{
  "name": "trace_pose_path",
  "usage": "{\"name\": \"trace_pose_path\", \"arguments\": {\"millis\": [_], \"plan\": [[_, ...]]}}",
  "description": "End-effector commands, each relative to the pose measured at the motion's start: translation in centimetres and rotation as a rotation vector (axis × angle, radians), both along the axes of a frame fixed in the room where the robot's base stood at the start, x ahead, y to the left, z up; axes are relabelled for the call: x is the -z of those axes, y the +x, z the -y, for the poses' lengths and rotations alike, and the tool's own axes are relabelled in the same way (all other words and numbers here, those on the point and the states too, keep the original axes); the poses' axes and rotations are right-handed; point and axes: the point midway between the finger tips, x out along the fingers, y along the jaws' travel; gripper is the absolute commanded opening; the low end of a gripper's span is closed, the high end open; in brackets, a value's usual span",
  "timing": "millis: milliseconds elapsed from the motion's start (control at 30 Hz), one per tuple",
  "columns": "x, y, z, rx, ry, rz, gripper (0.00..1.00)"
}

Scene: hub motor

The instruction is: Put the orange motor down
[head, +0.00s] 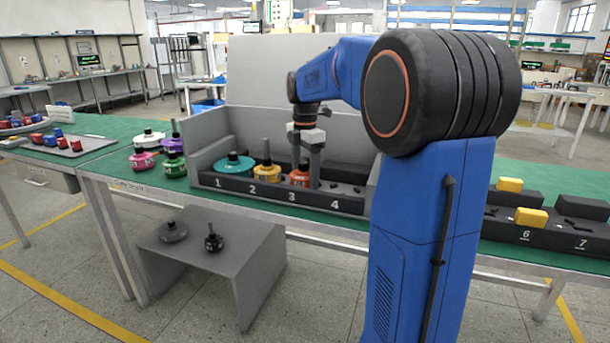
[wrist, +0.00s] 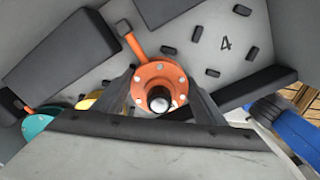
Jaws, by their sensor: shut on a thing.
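The orange motor (head: 299,178) is in the grey bin at the place marked 3, between the yellow motor and the empty place marked 4. My gripper (head: 307,168) reaches down from above and is shut on the orange motor. In the wrist view the orange motor (wrist: 160,84) sits between the two dark fingers (wrist: 163,108), its black shaft end toward the camera. Whether its underside touches the bin floor cannot be told.
A teal motor (head: 234,166) stands at place 1 and a yellow motor (head: 267,172) at place 2. Place 4 (head: 342,189) holds only small black pegs. Pink (head: 141,160) and green (head: 175,165) motors stand left of the bin. Tall grey walls (head: 345,135) enclose the bin.

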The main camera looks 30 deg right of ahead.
Motion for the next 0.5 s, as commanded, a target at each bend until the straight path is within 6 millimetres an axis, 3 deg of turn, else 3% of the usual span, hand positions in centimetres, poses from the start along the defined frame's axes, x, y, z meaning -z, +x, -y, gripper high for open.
{"name": "trace_pose_path", "arguments": {"millis": [267,300,367,500], "plan": [[0.12,0.01,0.00,0.000,0.000,0.001,0.18],[0.21,0.00,0.00,0.000,0.000,0.000,0.70],[0.19,0.00,0.00,0.000,0.000,0.000,0.84],[0.19,0.00,0.00,0.000,0.000,0.000,0.84]]}}
